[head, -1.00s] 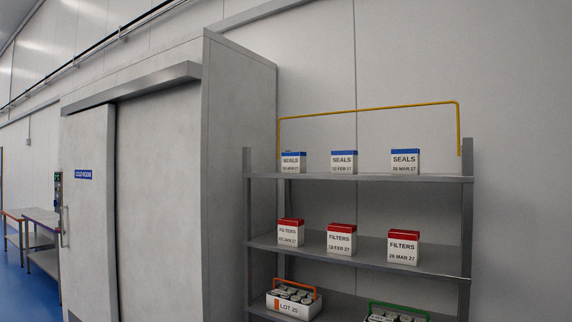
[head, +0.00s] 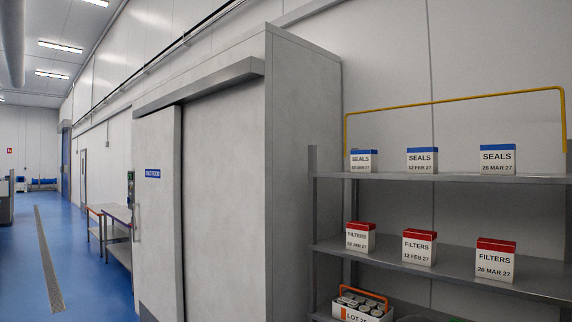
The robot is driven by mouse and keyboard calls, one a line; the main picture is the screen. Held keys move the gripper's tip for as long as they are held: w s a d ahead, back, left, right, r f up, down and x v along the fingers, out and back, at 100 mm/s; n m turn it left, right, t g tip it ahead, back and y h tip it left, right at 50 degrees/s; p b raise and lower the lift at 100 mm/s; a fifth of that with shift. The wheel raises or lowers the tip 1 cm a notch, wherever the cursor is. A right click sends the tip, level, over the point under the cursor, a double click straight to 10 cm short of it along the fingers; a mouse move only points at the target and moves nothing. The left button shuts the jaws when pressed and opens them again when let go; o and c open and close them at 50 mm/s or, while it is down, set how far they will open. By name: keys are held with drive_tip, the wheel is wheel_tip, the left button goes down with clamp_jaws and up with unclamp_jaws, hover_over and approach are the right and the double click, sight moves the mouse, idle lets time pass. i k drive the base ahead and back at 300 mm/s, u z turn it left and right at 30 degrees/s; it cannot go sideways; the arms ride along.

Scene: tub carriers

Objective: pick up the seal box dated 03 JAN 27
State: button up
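Three white seal boxes with blue lids stand in a row on the top shelf in the head view. The left one (head: 363,161) appears to read 03 JAN 27, in small blurred print. The middle one (head: 422,161) reads 12 FEB 27 and the right one (head: 497,160) reads 26 MAR 27. They stand apart from one another. My gripper is not in the head view.
The grey shelf rack (head: 430,178) has a yellow rail (head: 450,98) above its top. Red-lidded filter boxes (head: 419,247) stand one shelf down, a tub carrier (head: 361,305) lower. The cold room (head: 225,190) adjoins on the left. Blue floor (head: 90,270) lies open at far left.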

sight(363, 160)
drive_tip(key=u, duration=0.85)
drive_tip(key=i, duration=2.15)
drive_tip(key=z, duration=0.6)
